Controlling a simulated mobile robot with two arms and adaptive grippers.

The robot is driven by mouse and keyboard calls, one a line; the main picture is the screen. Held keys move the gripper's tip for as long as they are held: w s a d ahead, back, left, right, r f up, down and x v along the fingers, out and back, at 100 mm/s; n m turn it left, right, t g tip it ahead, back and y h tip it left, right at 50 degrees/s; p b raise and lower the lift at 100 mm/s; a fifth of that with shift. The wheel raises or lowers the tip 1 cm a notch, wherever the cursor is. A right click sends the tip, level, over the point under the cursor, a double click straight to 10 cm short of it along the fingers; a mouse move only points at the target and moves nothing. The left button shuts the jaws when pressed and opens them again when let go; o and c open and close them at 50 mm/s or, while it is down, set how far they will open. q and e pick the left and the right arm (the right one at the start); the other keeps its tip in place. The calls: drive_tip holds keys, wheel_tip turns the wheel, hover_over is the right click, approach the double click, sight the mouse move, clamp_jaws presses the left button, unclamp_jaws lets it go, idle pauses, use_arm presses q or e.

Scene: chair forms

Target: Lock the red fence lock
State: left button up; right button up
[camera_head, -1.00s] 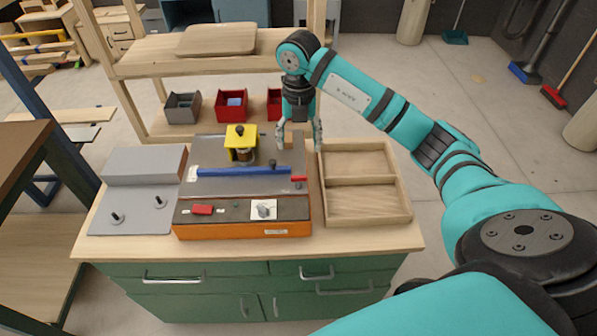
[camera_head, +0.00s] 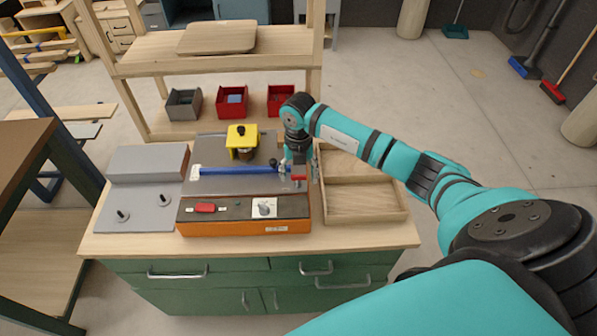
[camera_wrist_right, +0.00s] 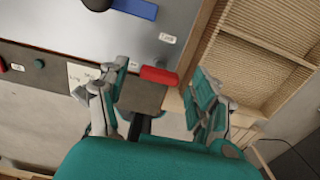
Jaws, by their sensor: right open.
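The red fence lock (camera_head: 299,183) is a small red lever at the right end of the grey machine top, near the blue fence (camera_head: 232,170). In the right wrist view the red lock (camera_wrist_right: 158,75) shows as a short red bar between the two fingertips. My right gripper (camera_head: 300,174) points down over the machine's right edge. It is open and empty, with one finger on each side of the lock in the wrist view (camera_wrist_right: 157,88). Whether a finger touches the lock I cannot tell. The blue fence's end (camera_wrist_right: 136,8) shows at the top of that view. My left gripper is out of view.
The machine's orange front (camera_head: 245,229) carries a red switch (camera_head: 205,208) and a dial (camera_head: 264,207). A yellow guard (camera_head: 242,133) stands behind the fence. A divided wooden tray (camera_head: 365,213) lies right beside the machine. A grey unit with pegs (camera_head: 150,190) stands left.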

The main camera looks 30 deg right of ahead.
drive_tip(key=c, duration=1.2)
drive_tip(key=shift+o, duration=0.2)
drive_tip(key=m, duration=0.4)
drive_tip(key=shift+m, duration=0.4)
drive_tip(key=m, duration=0.4)
drive_tip(key=m+p, duration=0.1)
drive_tip(key=m, duration=0.4)
drive_tip(key=shift+r, duration=0.1)
drive_tip(key=shift+m+p, duration=0.5)
drive_tip(key=shift+m, duration=1.7)
drive_tip(key=shift+w, duration=0.1)
